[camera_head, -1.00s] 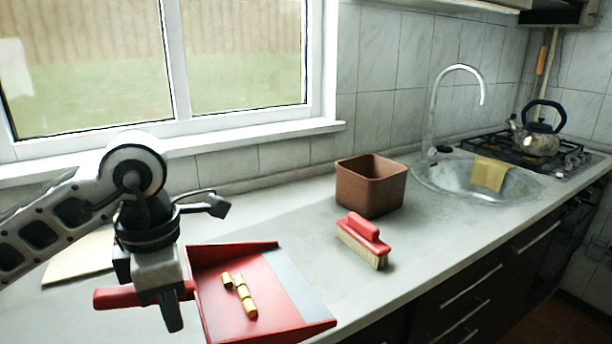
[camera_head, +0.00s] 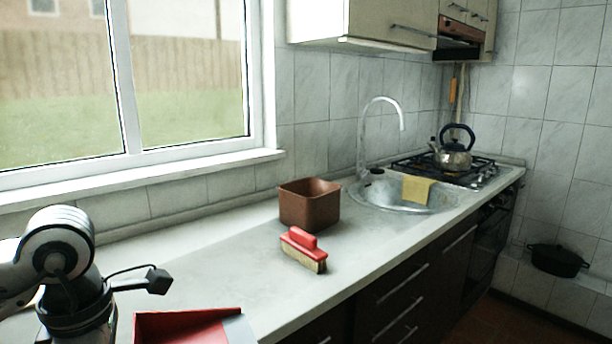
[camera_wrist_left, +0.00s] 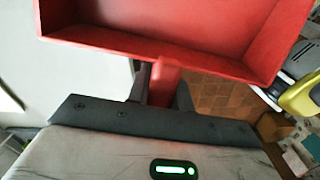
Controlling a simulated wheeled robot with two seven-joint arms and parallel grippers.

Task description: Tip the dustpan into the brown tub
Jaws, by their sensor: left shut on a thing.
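The brown tub (camera_head: 310,204), square and open-topped, stands upright on the counter near the sink. The red dustpan (camera_head: 185,328) is at the bottom edge of the head view, left of and nearer than the tub, and mostly cut off. In the left wrist view the dustpan (camera_wrist_left: 190,30) shows its rear wall and part of its pan; no contents are visible there. My left gripper (camera_wrist_left: 162,92) is shut on the dustpan's red handle (camera_wrist_left: 165,80). In the head view its fingers are below the frame. My right gripper is not in view.
A red brush (camera_head: 303,250) with pale bristles lies on the counter (camera_head: 240,265), in front of the tub. The sink (camera_head: 400,198) with a tap and a yellow cloth (camera_head: 417,189) is to the right. A kettle (camera_head: 452,157) stands on the hob. The window sill runs along the left.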

